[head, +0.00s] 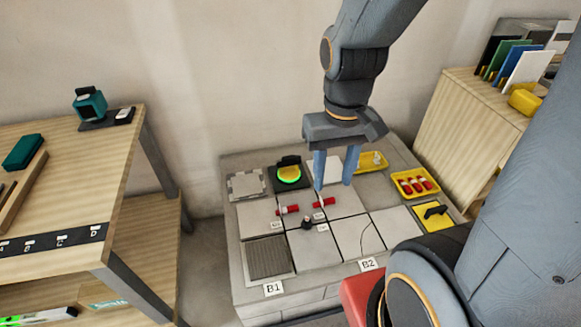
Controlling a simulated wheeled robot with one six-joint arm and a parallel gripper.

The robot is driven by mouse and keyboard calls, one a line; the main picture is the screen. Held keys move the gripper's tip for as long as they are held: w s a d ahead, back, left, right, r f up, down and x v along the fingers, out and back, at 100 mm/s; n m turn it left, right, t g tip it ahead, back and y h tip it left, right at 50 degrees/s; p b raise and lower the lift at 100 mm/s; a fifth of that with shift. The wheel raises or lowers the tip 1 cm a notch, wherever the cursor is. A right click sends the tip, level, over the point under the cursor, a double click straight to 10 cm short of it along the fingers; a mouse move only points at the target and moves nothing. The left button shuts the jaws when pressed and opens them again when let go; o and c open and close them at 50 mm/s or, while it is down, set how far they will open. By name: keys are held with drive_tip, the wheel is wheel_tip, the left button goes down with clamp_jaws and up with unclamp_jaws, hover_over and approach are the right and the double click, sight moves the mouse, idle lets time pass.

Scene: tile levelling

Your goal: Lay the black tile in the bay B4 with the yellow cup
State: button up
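A yellow cup (289,174) with a lit green ring and a dark top sits on a black tile (278,188) at the back left of the low grey platform. The tile lies flat among pale tiles; its bay's label is not readable, so I cannot tell whether this is B4. My gripper (333,187) hangs over the back middle of the platform, to the right of the cup. Its two blue fingers are apart with nothing seen between them. Another black tile (489,54) stands in the rack at the upper right.
Labels B1 (273,289) and B2 (368,264) mark the front edge. Yellow trays (399,190) lie at the right. A wooden table (75,150) with a teal device (90,104) is at the left.

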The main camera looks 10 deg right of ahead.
drive_tip(key=shift+w, duration=0.1)
drive_tip(key=m+b, duration=0.5)
drive_tip(key=m, duration=1.3)
hover_over(289, 157)
drive_tip(key=f, duration=2.3)
drive_tip(key=shift+s+f, duration=0.15)
drive_tip(key=shift+s, duration=0.05)
drive_tip(key=shift+w+f, duration=0.15)
drive_tip(key=shift+f, duration=3.95)
clamp_jaws()
